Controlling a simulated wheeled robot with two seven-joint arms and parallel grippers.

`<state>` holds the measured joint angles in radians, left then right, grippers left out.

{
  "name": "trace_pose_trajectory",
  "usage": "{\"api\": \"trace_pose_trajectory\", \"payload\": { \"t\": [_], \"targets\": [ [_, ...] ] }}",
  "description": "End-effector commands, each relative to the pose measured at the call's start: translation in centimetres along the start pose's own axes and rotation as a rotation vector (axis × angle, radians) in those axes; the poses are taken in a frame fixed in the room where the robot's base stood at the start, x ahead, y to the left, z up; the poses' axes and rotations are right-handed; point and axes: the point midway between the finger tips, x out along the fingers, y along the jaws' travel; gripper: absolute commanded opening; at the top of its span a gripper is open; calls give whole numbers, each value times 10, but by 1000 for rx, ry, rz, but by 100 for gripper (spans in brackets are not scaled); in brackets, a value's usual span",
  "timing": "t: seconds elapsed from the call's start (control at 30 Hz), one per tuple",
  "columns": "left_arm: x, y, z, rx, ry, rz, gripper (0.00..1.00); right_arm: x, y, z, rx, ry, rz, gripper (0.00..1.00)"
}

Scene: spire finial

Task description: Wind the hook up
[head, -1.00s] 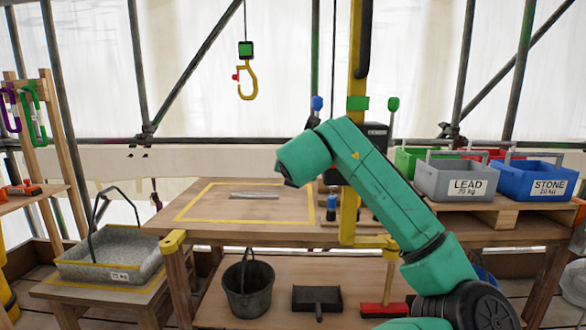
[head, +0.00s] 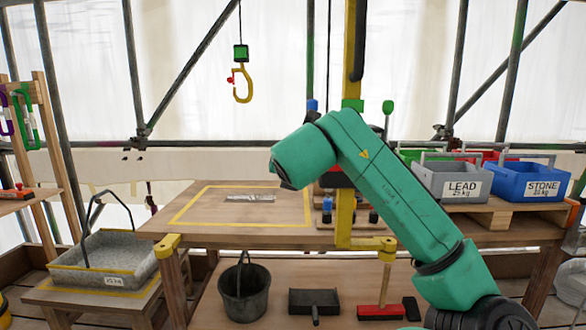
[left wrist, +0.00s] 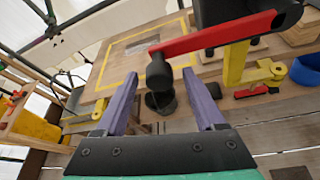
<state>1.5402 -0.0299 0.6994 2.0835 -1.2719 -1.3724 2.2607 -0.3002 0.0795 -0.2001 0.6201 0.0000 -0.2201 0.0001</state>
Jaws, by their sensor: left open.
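The yellow hook (head: 242,85) with a red latch hangs from a green block (head: 241,53) on a thin cable, in the air above and behind the bench. In the left wrist view my left gripper (left wrist: 160,76) is open, with two purple fingers. A red crank arm (left wrist: 215,38) with a black knob (left wrist: 159,72) reaches in from the upper right. The knob shows between the fingertips; I cannot tell its exact depth or any contact. In the head view a green arm of mine covers most of the winch. My right gripper is not in view.
The bench (head: 290,238) bears a yellow-outlined area with a flat grey piece (head: 250,198). The yellow post (head: 345,215) stands at its front. LEAD (head: 452,180) and STONE (head: 530,181) crates stand right. A grey tray (head: 100,258) is left; a black bucket (head: 244,290) stands below.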

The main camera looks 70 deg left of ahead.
Motion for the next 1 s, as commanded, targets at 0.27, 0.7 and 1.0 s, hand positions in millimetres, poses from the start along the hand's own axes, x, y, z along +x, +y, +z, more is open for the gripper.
{"api": "trace_pose_trajectory", "payload": {
  "t": [0.27, 0.7, 1.0],
  "targets": [
    [-72, -1, 0, -2, -3, -4, 71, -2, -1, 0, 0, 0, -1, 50],
    [-97, 0, -1, -1, 1, 0, 71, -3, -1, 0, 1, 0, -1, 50],
    [-96, 0, -1, -1, 1, 0, 71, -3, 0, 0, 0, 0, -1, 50]
  ]
}}
